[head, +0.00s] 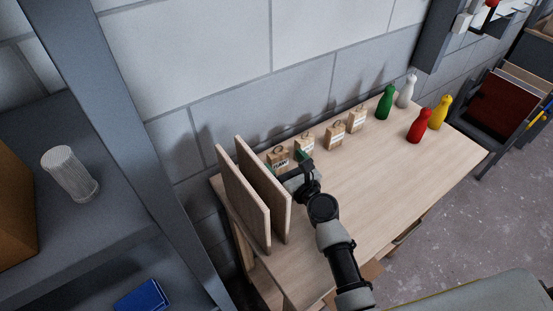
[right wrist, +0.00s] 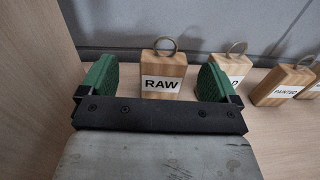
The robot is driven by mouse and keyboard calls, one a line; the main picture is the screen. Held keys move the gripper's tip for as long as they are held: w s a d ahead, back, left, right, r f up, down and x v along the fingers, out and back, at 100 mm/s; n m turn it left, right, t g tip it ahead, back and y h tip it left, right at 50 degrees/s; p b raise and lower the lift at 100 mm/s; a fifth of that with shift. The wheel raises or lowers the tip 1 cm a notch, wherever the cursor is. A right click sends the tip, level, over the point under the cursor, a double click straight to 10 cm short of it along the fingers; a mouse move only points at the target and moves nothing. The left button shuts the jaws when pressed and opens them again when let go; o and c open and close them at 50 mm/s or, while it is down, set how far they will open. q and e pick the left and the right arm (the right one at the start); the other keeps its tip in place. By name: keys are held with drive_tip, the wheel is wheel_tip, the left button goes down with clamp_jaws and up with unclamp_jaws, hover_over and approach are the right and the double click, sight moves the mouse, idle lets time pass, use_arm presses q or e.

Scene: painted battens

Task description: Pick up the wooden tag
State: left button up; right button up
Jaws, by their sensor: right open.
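Several wooden tags with metal rings on top stand in a row along the back of the table. The one labelled RAW (head: 278,157) is nearest the upright boards; it also shows upright in the right wrist view (right wrist: 163,72). My right gripper (head: 293,168) is open in front of the RAW tag. In the right wrist view its green fingers (right wrist: 157,78) are apart, with the tag seen between them and a little beyond, not clasped. A second tag (right wrist: 228,68), partly hidden by the right finger, and a PAINTED tag (right wrist: 284,84) stand to the right. My left gripper is out of view.
Two upright wooden boards (head: 243,195) stand close left of my right gripper. Green (head: 386,102), white (head: 406,92), red (head: 419,126) and yellow (head: 439,112) bottle-shaped pieces stand at the table's far right. The table (head: 385,175) is clear right of my arm.

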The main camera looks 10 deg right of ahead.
sight(278, 152)
drive_tip(key=shift+x, duration=0.8)
drive_tip(key=x, duration=0.5)
drive_tip(key=shift+w+d+f+b, duration=0.15)
drive_tip(key=shift+d+f+b, duration=0.1)
drive_tip(key=shift+f+b, duration=0.05)
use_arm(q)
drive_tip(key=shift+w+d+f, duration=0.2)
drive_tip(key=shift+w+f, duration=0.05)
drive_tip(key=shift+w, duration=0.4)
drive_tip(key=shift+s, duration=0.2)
use_arm(e)
drive_tip(key=c, duration=1)
drive_tip(key=shift+r, duration=0.1)
